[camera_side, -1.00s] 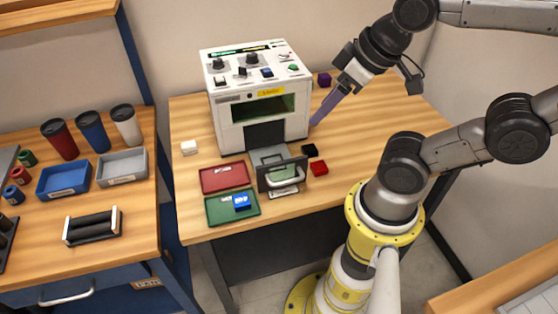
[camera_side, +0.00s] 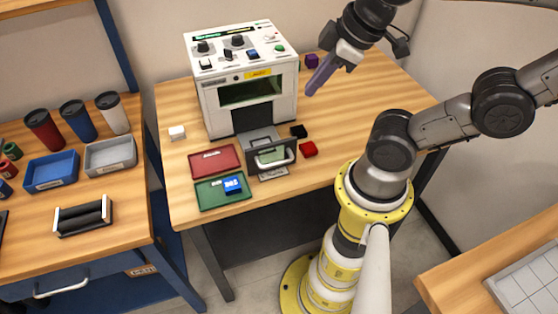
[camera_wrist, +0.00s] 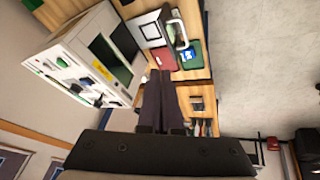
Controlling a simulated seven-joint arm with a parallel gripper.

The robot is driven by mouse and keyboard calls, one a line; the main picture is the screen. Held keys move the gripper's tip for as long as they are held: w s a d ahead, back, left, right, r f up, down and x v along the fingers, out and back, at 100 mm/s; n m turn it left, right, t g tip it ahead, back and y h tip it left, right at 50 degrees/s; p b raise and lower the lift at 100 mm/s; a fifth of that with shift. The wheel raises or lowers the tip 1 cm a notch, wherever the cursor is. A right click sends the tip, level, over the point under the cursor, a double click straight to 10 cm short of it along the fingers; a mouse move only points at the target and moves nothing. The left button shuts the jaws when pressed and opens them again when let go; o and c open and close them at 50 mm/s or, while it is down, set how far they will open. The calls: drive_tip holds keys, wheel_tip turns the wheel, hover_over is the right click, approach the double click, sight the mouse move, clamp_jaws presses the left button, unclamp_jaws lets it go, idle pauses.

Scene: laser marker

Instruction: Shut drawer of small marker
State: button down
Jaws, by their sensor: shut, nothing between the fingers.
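The small marker (camera_side: 215,112) is a white box with knobs, buttons and a dark window, standing on the wooden table. Its grey drawer (camera_side: 260,137) sticks out at the front, open, with a dark front panel and a pale handle. In the wrist view the marker (camera_wrist: 70,55) is at left and the drawer (camera_wrist: 150,30) is at the top. My gripper (camera_side: 309,92) is shut and empty, in the air to the right of the marker, apart from the drawer. Its long dark fingers (camera_wrist: 163,75) point toward the drawer side in the wrist view.
A red tray (camera_side: 207,168) and a green tray (camera_side: 208,195) with a blue block (camera_side: 232,185) lie left of the drawer. A black block (camera_side: 298,131) and a red block (camera_side: 308,149) lie to its right. A white block (camera_side: 177,133) and purple block (camera_side: 311,61) stand by the marker.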

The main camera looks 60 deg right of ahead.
drive_tip(key=a+f+n+g+h, duration=0.15)
drive_tip(key=a+f+n, duration=0.3)
drive_tip(key=n, duration=0.75)
drive_tip(key=a+f+n+g+h, duration=0.15)
drive_tip(key=a+f+n, duration=0.35)
drive_tip(key=n, duration=0.6)
drive_tip(key=w+d+f+y, duration=0.1)
drive_tip(key=w+d+f, duration=0.3)
drive_tip(key=f, duration=0.5)
drive_tip(key=shift+f, duration=0.1)
drive_tip(key=w+d, duration=1.1)
drive_tip(key=shift+w, duration=0.1)
